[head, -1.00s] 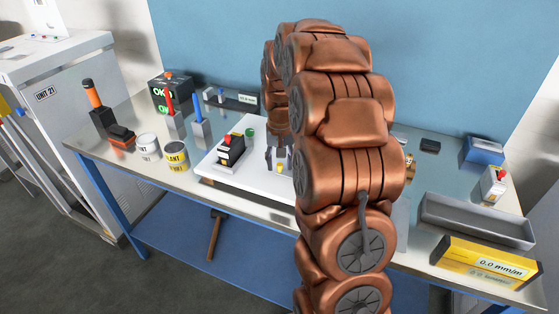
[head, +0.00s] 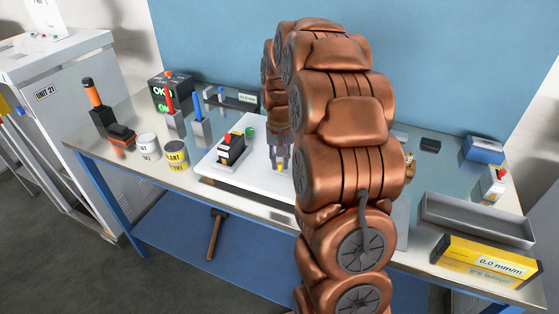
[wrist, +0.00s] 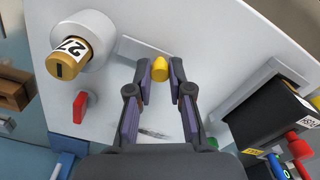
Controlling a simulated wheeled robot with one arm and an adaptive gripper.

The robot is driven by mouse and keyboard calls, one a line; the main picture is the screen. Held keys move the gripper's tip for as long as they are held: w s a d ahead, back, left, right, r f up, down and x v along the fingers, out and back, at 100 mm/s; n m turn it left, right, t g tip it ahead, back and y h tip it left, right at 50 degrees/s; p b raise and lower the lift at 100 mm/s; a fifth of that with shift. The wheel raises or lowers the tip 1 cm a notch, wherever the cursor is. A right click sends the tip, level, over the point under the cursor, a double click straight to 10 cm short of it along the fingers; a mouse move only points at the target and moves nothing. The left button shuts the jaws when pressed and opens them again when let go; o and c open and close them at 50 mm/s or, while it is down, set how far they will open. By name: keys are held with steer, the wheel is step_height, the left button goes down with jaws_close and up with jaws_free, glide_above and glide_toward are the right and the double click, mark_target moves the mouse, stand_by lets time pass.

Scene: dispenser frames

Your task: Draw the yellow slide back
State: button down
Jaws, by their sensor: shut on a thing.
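The yellow slide (wrist: 160,68) shows in the wrist view as a small rounded yellow knob on the white panel (wrist: 215,50), beside a pale raised strip (wrist: 142,50). My gripper (wrist: 161,72) is shut on it, with one fingertip on each side. In the head view my gripper (head: 280,166) reaches down to the middle of the white panel (head: 227,180). There the knob is mostly hidden by the fingers, and my arm covers the panel's right part.
In the wrist view, a gold cylinder (wrist: 67,64) in a white collar and a red lever (wrist: 80,106) stand left. A black block (wrist: 268,110) in a grey frame is right. In the head view, cans (head: 177,156) stand left of the panel and a grey tray (head: 475,222) lies right.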

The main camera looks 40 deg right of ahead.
steer(key=shift+w+a+f+b, duration=0.15)
steer(key=shift+w+a+b, duration=0.35)
steer(key=shift+w+b, duration=0.3)
steer(key=shift+w+a, duration=0.2)
steer(key=shift+w, duration=0.1)
steer(key=c, duration=1)
jaws_free()
steer(key=shift+c, duration=0.2)
steer(key=shift+r, duration=0.2)
step_height(320, 180, up, 12)
